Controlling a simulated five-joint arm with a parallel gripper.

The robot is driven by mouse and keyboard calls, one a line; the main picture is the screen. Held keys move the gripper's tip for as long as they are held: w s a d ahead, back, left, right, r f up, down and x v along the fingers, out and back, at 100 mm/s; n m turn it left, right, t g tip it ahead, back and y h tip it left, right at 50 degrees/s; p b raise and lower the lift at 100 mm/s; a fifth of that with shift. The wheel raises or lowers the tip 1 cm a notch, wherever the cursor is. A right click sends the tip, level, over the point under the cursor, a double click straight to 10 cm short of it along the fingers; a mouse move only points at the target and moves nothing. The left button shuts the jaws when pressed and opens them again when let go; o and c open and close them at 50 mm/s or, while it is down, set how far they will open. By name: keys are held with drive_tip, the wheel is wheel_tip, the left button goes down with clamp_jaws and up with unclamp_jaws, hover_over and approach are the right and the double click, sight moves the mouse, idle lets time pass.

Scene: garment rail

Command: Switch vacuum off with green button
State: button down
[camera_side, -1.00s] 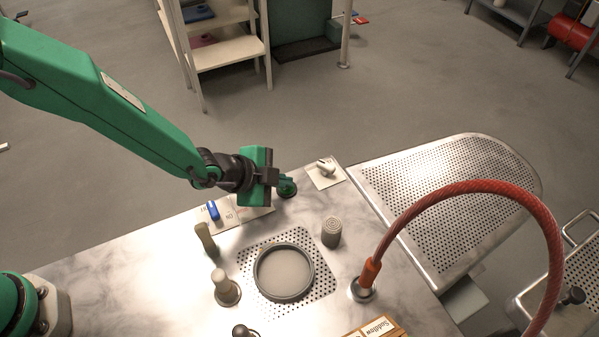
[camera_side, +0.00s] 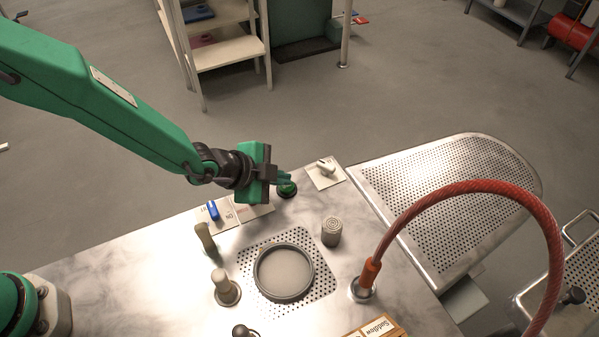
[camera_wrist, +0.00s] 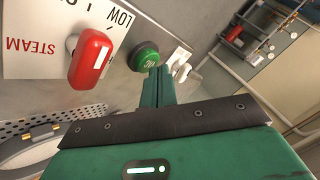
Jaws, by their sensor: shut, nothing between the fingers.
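Whether the button is pressed in does not show.
A red lever (camera_wrist: 91,57) on a STEAM plate sits close left of the button in the wrist view. A blue switch (camera_side: 213,210) and a white lever (camera_side: 326,168) flank it in the side view. Bollard-like knobs and a round dish (camera_side: 283,299) stand nearer.

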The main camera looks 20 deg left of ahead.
sight(280, 188)
drive_tip(key=shift+r, duration=2.7)
drive_tip(key=shift+w+a+r, duration=0.1)
drive_tip(key=shift+a+r, duration=0.1)
drive_tip(key=s+a+r+n+y, duration=0.2)
drive_tip(key=a+r+n, duration=0.2)
drive_tip(key=a+r, duration=0.45)
drive_tip(key=s+a+r+n+y, duration=0.1)
drive_tip(key=s+a+r+n, duration=0.3)
drive_tip(key=a, duration=0.7)
drive_tip(key=s+a+r+n+g+y, duration=0.1)
drive_tip(key=s+a+r+n, duration=0.1)
drive_tip(key=s+a+n, duration=0.2)
drive_tip(key=s+a+r+n+y, duration=0.1)
drive_tip(key=s+a+n, duration=0.3)
drive_tip(key=s+a, duration=0.4)
drive_tip(key=shift+s+a+r+n+g+y, duration=0.35)
drive_tip(key=shift+s+r, duration=0.4)
drive_tip(key=shift+s, duration=0.75)
